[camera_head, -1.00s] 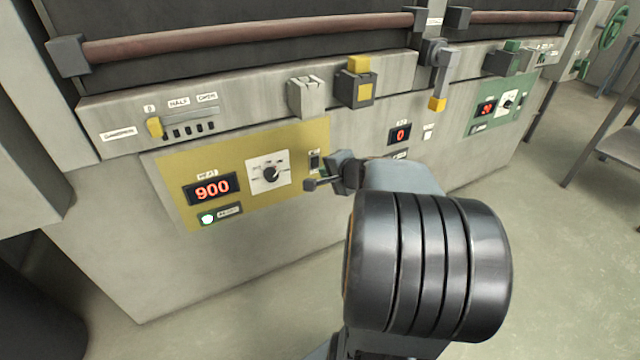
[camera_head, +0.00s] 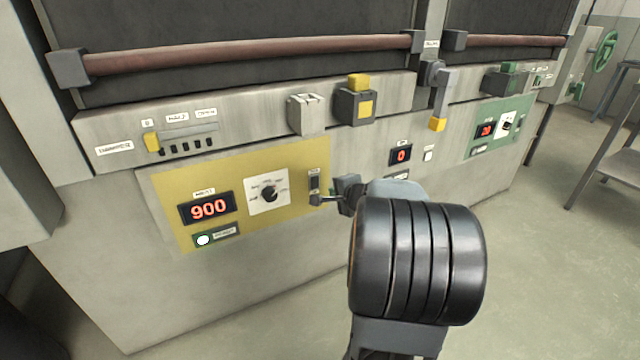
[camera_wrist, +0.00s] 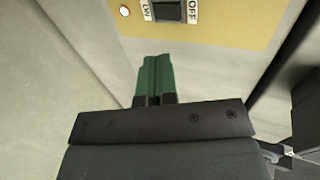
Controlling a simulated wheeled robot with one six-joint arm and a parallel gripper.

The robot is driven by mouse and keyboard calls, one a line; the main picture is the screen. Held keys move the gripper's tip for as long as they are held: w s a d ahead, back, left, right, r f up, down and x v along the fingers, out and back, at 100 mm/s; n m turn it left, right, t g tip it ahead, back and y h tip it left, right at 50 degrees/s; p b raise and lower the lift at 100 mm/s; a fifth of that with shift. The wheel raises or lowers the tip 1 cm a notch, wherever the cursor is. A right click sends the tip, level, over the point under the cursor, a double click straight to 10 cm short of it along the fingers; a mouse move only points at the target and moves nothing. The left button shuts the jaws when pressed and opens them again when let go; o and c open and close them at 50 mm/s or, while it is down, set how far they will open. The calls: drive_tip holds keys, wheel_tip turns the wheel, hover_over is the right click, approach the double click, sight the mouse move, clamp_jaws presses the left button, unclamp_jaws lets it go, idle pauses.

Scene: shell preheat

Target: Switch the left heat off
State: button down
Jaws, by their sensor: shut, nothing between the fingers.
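The left heat panel is a yellow plate (camera_head: 240,172) with a red display (camera_head: 208,208) reading 900, a black dial (camera_head: 269,194) and a small dark switch (camera_head: 314,183) at its right side. The switch also shows at the top of the wrist view (camera_wrist: 168,10), with an OFF label at its right end; which way it is set I cannot tell.
A lit white button (camera_head: 204,240) sits under the display. A small lamp (camera_wrist: 124,11) is left of the switch in the wrist view. A yellow-tipped lever (camera_head: 438,110) and a green panel (camera_head: 497,128) are to the right.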

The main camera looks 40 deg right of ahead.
sight(316, 180)
drive_tip(key=x, duration=0.5)
drive_tip(key=r+x, duration=0.1)
drive_tip(key=x, duration=0.2)
drive_tip(key=shift+w+b, duration=0.35)
drive_tip(key=shift+w, duration=0.05)
drive_tip(key=shift+w+d+r, duration=0.1)
drive_tip(key=shift+w, duration=0.75)
